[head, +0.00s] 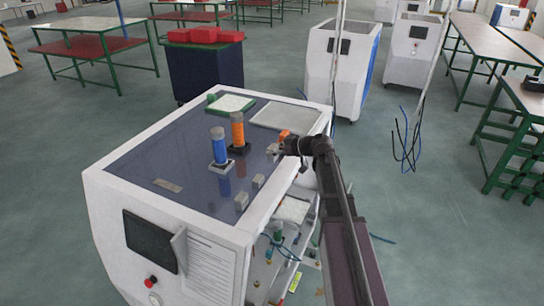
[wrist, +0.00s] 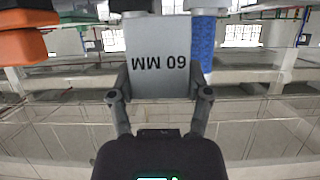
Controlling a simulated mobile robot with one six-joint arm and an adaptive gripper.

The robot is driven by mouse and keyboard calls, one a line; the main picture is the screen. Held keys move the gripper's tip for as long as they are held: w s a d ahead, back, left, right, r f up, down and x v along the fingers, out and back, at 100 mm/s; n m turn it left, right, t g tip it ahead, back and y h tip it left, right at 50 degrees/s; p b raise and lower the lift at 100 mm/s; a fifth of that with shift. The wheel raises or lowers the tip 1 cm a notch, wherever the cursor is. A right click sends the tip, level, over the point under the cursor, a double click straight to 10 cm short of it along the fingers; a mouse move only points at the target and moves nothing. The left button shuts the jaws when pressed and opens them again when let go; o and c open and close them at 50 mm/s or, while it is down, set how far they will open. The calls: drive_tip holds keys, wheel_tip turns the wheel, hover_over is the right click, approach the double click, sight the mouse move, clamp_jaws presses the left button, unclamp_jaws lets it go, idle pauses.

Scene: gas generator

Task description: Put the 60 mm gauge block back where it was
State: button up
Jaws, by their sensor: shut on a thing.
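The 60 mm gauge block (wrist: 158,75) is a grey block with "60 MM" upside down on its face in the wrist view. My gripper (wrist: 158,92) is shut on it, one finger on each side. In the head view the block (head: 272,149) is a small grey shape at the tip of my gripper (head: 281,148), over the right part of the generator's dark top (head: 150,150). I cannot tell whether it touches the top. Two other grey blocks, one nearer the front (head: 241,201) and one behind it (head: 258,182), stand along the top's right edge.
A blue cylinder (head: 219,148) and an orange cylinder (head: 237,130) stand upright on the top, left of my gripper. An orange object (head: 284,134) lies just behind the gripper. A green-edged tray (head: 231,103) sits at the back. The front left of the top is mostly clear.

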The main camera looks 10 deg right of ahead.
sight(277, 156)
drive_tip(key=shift+w, duration=0.3)
drive_tip(key=shift+w+f+b, duration=0.4)
drive_tip(key=shift+f+b, duration=1.4)
drive_tip(key=shift+f, duration=0.05)
drive_tip(key=shift+f, duration=0.15)
drive_tip(key=o, duration=1.3)
drive_tip(key=shift+r, duration=0.25)
drive_tip(key=shift+s+d+r, duration=0.15)
drive_tip(key=shift+s, duration=0.1)
drive_tip(key=p+v, duration=0.4)
drive_tip(key=v, duration=0.7)
drive_tip(key=shift+d+p, duration=0.2)
drive_tip(key=shift+p, duration=0.1)
